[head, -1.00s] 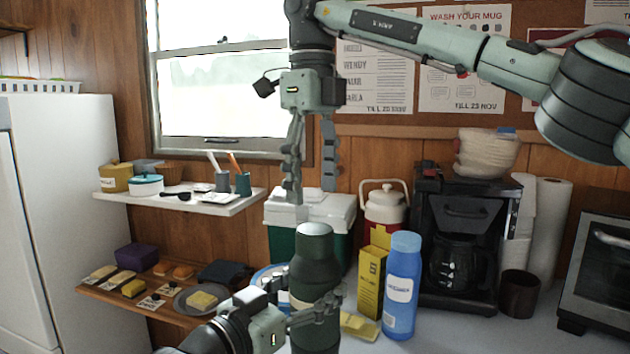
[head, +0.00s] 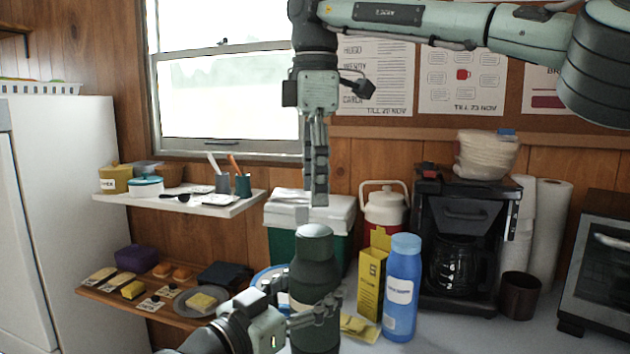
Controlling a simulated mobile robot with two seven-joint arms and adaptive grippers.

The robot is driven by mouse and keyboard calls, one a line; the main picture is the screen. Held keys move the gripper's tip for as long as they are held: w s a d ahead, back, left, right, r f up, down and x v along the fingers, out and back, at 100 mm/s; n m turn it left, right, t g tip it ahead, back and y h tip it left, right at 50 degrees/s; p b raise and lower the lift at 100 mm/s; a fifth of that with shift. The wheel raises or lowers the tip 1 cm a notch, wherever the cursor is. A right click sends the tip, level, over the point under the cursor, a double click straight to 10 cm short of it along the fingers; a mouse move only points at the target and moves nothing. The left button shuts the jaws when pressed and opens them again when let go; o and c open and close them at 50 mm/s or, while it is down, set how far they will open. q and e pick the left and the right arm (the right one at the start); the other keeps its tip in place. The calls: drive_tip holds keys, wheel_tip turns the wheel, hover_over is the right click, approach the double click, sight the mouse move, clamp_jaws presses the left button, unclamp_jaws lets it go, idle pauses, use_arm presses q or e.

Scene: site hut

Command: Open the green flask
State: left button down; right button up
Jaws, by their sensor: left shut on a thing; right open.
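My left gripper (head: 326,308) is shut on the flask's lower body from the left side. The bottom of the flask is cut off by the frame edge.
Right of the flask stand a yellow box (head: 370,284) and a blue bottle (head: 402,288), close by. Behind are a green cooler (head: 340,212), a red-and-white jug (head: 385,208) and a coffee maker (head: 462,240). A wooden shelf (head: 120,298) with food is at left.

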sight(315, 230)
drive_tip(key=shift+f+m, duration=0.35)
drive_tip(key=shift+m, duration=0.05)
wheel_tip(315, 230, down, 7)
drive_tip(key=shift+f, duration=0.15)
